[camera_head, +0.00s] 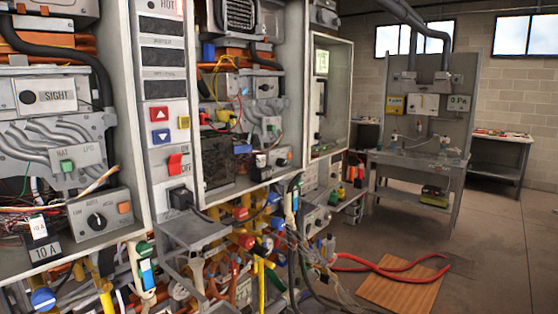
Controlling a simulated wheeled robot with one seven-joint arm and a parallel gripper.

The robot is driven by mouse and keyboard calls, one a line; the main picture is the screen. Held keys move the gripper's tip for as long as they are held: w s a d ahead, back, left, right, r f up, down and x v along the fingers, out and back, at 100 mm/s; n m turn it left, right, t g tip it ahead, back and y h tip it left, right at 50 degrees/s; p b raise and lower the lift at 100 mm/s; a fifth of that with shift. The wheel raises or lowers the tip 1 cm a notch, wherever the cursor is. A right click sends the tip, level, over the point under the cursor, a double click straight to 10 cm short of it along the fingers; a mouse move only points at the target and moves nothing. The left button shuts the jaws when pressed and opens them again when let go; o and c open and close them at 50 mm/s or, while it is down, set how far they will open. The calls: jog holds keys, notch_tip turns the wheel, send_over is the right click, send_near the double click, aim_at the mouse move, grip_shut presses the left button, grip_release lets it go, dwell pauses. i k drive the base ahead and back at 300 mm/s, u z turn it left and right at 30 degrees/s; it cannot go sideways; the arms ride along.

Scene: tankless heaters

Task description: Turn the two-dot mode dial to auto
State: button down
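A round black dial (96,221) with a pale pointer mark sits on a grey control box at the lower left, inside the open left heater cabinet. Small lettering is printed around it, too small to read fully. A second dark dial (282,158) sits on a box low in the middle cabinet. A third small dial (307,223) shows on a grey box farther right. No two-dot marking can be made out on any of them, so I cannot tell which is the mode dial or what it is set to. My gripper is not in this view.
An orange button (124,208) is beside the left dial, with loose wires at its left. A red switch (175,163) and arrow buttons are on the panel between cabinets. Pipes and valves crowd below.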

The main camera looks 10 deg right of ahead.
aim_at(280, 162)
jog(key=u, duration=2.55)
jog(key=k, duration=0.95)
jog(key=z, duration=1.25)
jog(key=i, duration=0.5)
